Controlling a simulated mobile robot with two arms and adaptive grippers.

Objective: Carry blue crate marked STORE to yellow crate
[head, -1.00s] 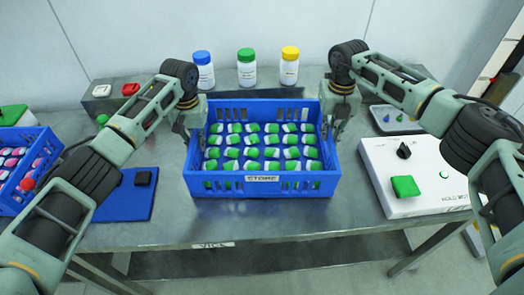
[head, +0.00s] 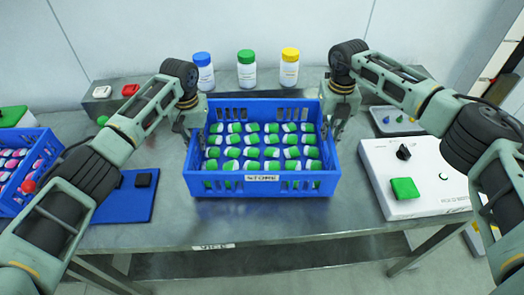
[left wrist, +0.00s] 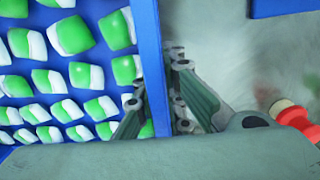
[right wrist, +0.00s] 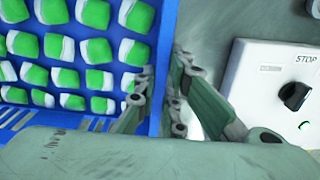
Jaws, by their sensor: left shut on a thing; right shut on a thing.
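The blue crate marked STORE (head: 262,187) is on or just above the steel table, in the middle of the head view. It holds rows of green-and-white packets. My left gripper (head: 190,122) is shut on its left wall; the left wrist view shows the fingers (left wrist: 155,105) on both sides of that wall (left wrist: 151,50). My right gripper (head: 338,118) is shut on its right wall; the right wrist view shows the fingers (right wrist: 160,95) astride that wall (right wrist: 168,40). I cannot tell whether the crate's bottom touches the table. No yellow crate shows in these frames.
Three capped bottles (head: 246,72) stand behind the crate. A second blue crate (head: 42,150) and a blue mat (head: 125,205) are at left. A white control box (head: 415,180) and a grey tray (head: 395,122) are at right. Bare steel table (head: 250,228) lies in front.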

